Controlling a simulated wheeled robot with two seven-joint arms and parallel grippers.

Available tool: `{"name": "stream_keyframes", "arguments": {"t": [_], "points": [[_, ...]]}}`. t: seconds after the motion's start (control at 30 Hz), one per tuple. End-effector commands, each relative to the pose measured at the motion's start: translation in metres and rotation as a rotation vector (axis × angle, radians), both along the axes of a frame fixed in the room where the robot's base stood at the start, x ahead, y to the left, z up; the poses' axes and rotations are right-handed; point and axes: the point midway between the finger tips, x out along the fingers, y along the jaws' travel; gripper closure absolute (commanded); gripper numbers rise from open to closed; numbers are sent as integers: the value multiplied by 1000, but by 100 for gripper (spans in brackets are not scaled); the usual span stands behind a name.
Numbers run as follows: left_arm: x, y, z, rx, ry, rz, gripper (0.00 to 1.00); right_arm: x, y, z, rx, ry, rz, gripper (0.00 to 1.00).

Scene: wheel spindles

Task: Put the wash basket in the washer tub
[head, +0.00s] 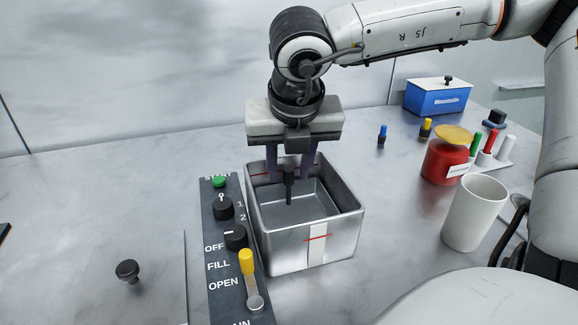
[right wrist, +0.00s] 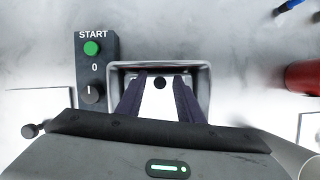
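The washer tub (head: 283,247) is an open metal box with red level lines, standing beside the dark control panel. It also shows in the right wrist view (right wrist: 203,74). My right gripper (head: 289,175) points down over the tub's far part. Its two dark fingers are apart, also in the right wrist view (right wrist: 158,88). A dark upright post with a thicker top (head: 289,192) stands between the fingers, with gaps on both sides. Its round black top shows in the right wrist view (right wrist: 159,84). I cannot make out a separate wash basket around the post. My left gripper is out of view.
The control panel (head: 226,264) has a green start button, black knobs and a yellow-tipped lever. A knobbed lid or plate (head: 150,291) lies at left. A white cup (head: 474,214), red jar (head: 445,161) and blue box (head: 436,97) stand at right.

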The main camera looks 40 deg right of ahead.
Motion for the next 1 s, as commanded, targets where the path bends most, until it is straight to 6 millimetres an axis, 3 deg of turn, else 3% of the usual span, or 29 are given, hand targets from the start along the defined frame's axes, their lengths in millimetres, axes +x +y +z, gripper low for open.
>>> {"name": "stream_keyframes", "arguments": {"t": [0.2,0.7,1.0], "points": [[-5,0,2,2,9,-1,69,-1,2,11,0,-4,1,66],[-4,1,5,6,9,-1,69,-31,25,101,-2,-3,0,66],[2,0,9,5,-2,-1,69,-36,28,114,0,0,0,66]]}}
